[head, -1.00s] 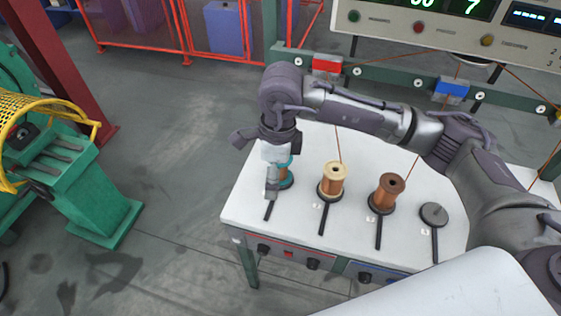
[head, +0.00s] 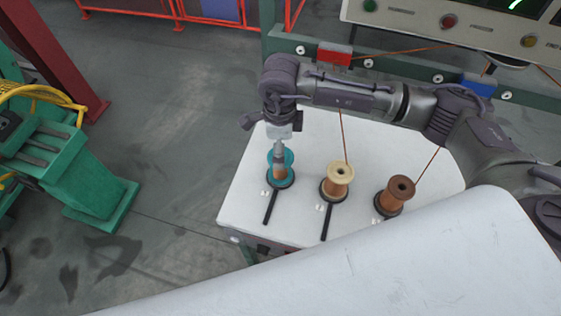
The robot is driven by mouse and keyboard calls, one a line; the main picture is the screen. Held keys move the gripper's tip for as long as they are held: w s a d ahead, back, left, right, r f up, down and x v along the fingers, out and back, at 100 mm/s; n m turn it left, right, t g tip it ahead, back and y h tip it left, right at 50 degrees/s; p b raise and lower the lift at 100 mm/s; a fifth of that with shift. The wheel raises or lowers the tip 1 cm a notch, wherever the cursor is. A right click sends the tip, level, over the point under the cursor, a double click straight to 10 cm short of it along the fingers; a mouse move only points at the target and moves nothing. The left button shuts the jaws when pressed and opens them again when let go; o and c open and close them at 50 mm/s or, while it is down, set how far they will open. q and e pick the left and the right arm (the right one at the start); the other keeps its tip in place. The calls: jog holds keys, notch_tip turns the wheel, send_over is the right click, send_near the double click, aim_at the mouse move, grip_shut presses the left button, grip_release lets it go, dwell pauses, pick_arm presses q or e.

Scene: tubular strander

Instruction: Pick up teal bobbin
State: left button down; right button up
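The teal bobbin (head: 287,157) stands upright on the left round black holder of the white table, with copper-coloured wire on its core. My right gripper (head: 279,164), on the arm that comes in from the right, points down at it. Its fingers overlap the bobbin's top flange and upper core in the head view, and hide part of them. I cannot tell whether they touch it or how far apart they are. My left gripper is out of view.
A cream bobbin (head: 340,174) and a brown bobbin (head: 400,188) stand to the right on the white table (head: 240,205). Thin wires run up toward the green rail (head: 400,73). A green machine (head: 80,170) stands at left. A pale surface covers the lower right.

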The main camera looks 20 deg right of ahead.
jog(key=shift+f, duration=0.6)
jog(key=shift+f+p, duration=0.75)
jog(key=shift+f, duration=0.2)
notch_tip(320, 180, down, 3)
jog(key=shift+s+a+r+p, duration=0.1)
jog(key=shift+s+r+p, duration=0.05)
jog(key=shift+p, duration=0.3)
jog(key=shift+f, duration=0.6)
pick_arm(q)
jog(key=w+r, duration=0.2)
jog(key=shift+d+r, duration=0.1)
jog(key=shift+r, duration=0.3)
pick_arm(e)
jog(key=c, duration=1.2)
